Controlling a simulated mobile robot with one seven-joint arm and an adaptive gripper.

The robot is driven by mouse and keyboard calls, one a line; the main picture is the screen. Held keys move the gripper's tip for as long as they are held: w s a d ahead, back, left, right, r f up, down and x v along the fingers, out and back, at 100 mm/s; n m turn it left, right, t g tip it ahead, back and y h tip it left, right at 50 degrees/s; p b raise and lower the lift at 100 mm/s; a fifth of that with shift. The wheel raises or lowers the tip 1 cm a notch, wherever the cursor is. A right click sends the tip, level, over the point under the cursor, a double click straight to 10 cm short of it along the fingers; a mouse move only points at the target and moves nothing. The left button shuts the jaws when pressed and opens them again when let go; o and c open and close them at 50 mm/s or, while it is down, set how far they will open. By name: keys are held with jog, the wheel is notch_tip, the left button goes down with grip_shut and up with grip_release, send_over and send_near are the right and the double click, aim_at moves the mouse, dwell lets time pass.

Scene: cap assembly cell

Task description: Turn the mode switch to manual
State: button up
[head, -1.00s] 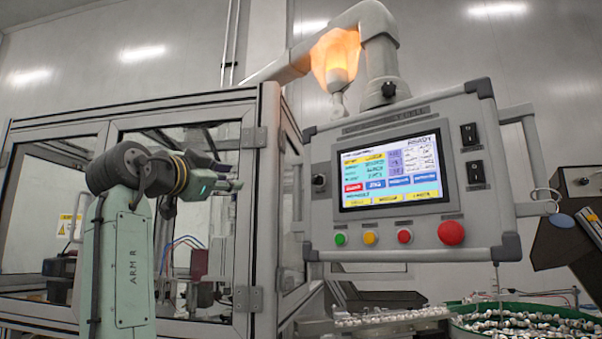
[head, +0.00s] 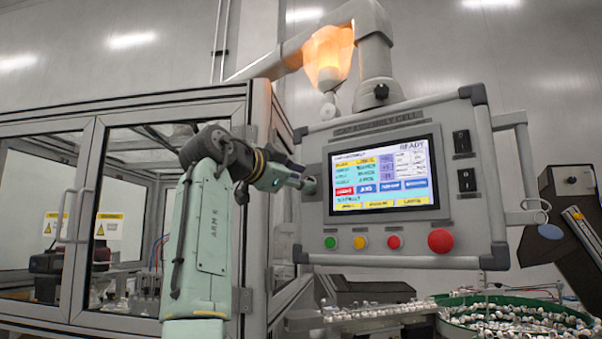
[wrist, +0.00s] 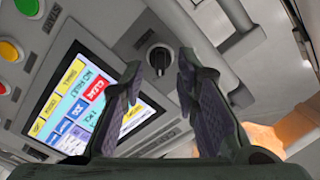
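The mode switch (wrist: 160,58) is a small black rotary knob with a pale mark, on the grey control panel (head: 470,236) beside its screen (head: 380,180). In the wrist view it shows between and beyond the fingertips of my gripper (wrist: 159,70). The two dark, ridged fingers are open, with a gap around the knob. I cannot tell whether the tips reach as far as the knob. In the head view my gripper (head: 300,183) is at the panel's left edge and mostly covers the switch there.
Green, yellow and red buttons (head: 394,242) and a larger red button (head: 440,241) line the panel's bottom. Two black rocker switches (head: 466,180) sit at its right. A framed glass enclosure (head: 262,130) stands close on the left. A green-rimmed bowl (head: 447,322) of small parts lies below.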

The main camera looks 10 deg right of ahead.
jog(key=shift+w+d, duration=0.3)
jog(key=shift+d, duration=0.05)
grip_shut()
dwell(0.4)
